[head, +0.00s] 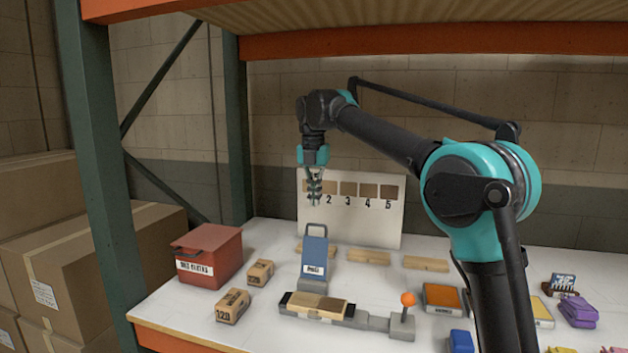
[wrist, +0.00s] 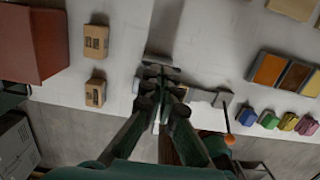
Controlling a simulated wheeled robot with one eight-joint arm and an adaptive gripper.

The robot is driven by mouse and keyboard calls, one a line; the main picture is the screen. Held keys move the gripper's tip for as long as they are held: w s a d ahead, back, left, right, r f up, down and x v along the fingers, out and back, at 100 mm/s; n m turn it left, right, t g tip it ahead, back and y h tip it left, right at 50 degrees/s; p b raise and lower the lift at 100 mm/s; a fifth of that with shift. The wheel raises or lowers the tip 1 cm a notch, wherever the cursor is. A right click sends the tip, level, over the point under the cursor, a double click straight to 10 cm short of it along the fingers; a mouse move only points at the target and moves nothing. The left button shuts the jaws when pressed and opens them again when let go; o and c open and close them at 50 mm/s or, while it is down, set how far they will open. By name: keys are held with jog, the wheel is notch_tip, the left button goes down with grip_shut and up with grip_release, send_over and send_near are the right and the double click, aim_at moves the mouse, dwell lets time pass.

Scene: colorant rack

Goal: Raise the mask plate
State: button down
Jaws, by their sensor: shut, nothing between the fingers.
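The blue mask plate (head: 314,262) stands upright on the table in the head view, behind a low grey fixture. It has a white label and a dark loop handle (head: 316,229) on top. My gripper (head: 314,201) points down above the handle, apart from it, with its fingers together and empty. In the wrist view my gripper (wrist: 163,75) covers much of the area below it, so I cannot clearly make out the plate there. The fixture (head: 362,322) holds a wooden panel (head: 318,304) and has a lever with an orange knob (head: 408,299), also seen in the wrist view (wrist: 229,139).
A red bin (head: 207,262) and two cardboard blocks (head: 233,305) stand left of the plate. A white board with numbered swatches (head: 375,225) stands behind. Wooden strips (head: 369,258) lie before it. Coloured pads (head: 443,298) and small blocks (head: 579,310) lie right. An orange shelf beam (head: 430,40) runs overhead.

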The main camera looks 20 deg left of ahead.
notch_tip(320, 180, up, 7)
jog(key=s, duration=0.1)
jog(key=shift+f, duration=0.2)
